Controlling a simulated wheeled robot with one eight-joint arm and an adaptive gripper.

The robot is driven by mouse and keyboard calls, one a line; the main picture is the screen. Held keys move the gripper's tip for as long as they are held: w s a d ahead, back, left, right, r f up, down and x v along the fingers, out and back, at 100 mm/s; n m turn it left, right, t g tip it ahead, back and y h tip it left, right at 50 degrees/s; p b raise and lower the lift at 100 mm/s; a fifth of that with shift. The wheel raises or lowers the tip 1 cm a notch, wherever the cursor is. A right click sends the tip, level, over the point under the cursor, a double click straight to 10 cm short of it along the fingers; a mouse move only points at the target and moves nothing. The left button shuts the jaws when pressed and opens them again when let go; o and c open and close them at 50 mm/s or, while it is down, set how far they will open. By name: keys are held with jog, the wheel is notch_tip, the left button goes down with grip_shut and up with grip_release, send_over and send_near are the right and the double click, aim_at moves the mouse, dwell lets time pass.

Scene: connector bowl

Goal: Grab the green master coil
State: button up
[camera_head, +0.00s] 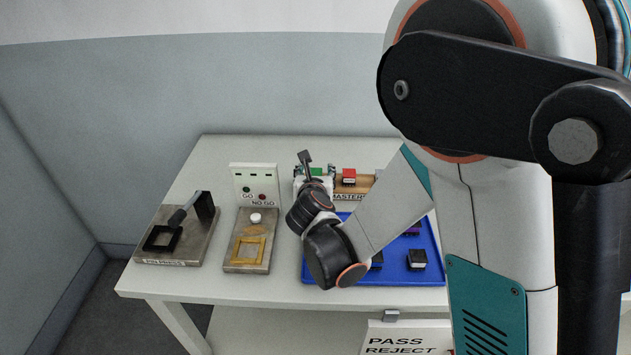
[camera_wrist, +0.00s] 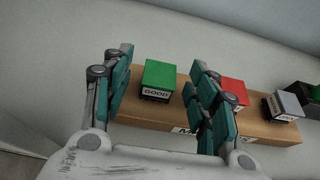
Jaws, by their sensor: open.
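The green master coil (camera_wrist: 160,75) is a block with a green top and a white label reading "GOOD". It sits on the brown masters rack (camera_wrist: 150,112). In the wrist view my gripper (camera_wrist: 163,62) is open, with one teal finger left of the green coil and the other to its right, between it and the red coil (camera_wrist: 233,92). I cannot tell whether the fingers touch anything. In the head view the green top (camera_head: 316,171) shows small beside my gripper, with my wrist partly hiding the rack.
A grey-white block (camera_wrist: 284,104) stands right of the red coil on the rack. On the table are a blue tray (camera_head: 375,278) with dark blocks, a GO/NO GO panel (camera_head: 254,184), a fixture with a yellow frame (camera_head: 249,249) and a pin press (camera_head: 184,240).

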jog(key=shift+w+f, duration=0.1)
jog(key=shift+w, duration=0.2)
jog(key=c, duration=1.2)
jog(key=shift+o, duration=0.2)
